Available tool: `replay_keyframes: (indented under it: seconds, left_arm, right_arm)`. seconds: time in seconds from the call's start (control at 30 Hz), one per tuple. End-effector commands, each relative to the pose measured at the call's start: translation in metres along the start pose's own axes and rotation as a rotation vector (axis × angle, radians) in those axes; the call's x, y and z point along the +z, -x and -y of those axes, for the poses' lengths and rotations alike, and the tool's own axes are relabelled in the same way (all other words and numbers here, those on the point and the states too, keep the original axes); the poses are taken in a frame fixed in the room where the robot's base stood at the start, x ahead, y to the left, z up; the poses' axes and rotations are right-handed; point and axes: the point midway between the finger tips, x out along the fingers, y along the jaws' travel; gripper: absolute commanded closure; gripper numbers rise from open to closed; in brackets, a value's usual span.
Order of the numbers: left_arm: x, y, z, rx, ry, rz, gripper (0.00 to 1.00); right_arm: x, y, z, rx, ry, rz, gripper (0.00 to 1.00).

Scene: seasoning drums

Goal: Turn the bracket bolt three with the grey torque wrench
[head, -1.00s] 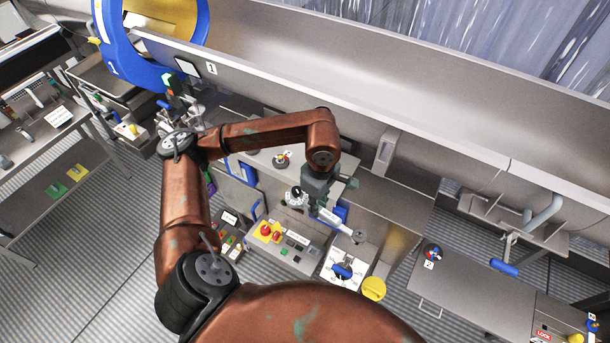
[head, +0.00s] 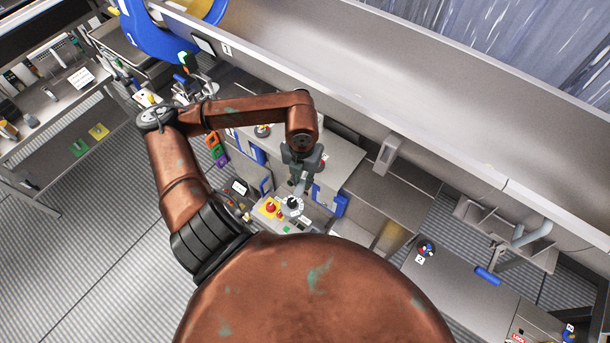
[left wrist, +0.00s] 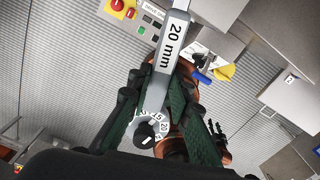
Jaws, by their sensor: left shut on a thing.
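My left gripper (head: 301,178) hangs at the end of my bent brown arm, over the front of the workstation, in the head view. In the left wrist view its green-padded fingers (left wrist: 158,92) are shut on the grey torque wrench (left wrist: 173,48). The wrench is marked "20 mm" and has a round white dial with a black knob near the palm. It points away from the palm, and its far end runs out of the top of that view. In the head view the wrench is mostly hidden. I cannot make out bracket bolt three. My right gripper is not in view.
A control panel with a red button (head: 271,207) lies below the gripper. A long metal trough (head: 400,80) runs behind the workstation. A bench (head: 455,290) stands at the right and a grey table (head: 45,130) at the left. The ribbed floor (head: 90,250) is open at left.

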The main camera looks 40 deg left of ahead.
Motion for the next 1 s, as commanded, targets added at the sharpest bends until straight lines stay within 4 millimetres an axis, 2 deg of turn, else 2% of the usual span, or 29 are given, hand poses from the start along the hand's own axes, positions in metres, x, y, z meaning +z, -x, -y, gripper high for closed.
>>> replay_keyframes:
  seconds: [1.0]
  left_arm:
    - [0.000,-0.047,0.001,-0.001,-0.001,0.000,1.00]
  right_arm:
    - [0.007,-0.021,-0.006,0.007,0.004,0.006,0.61]
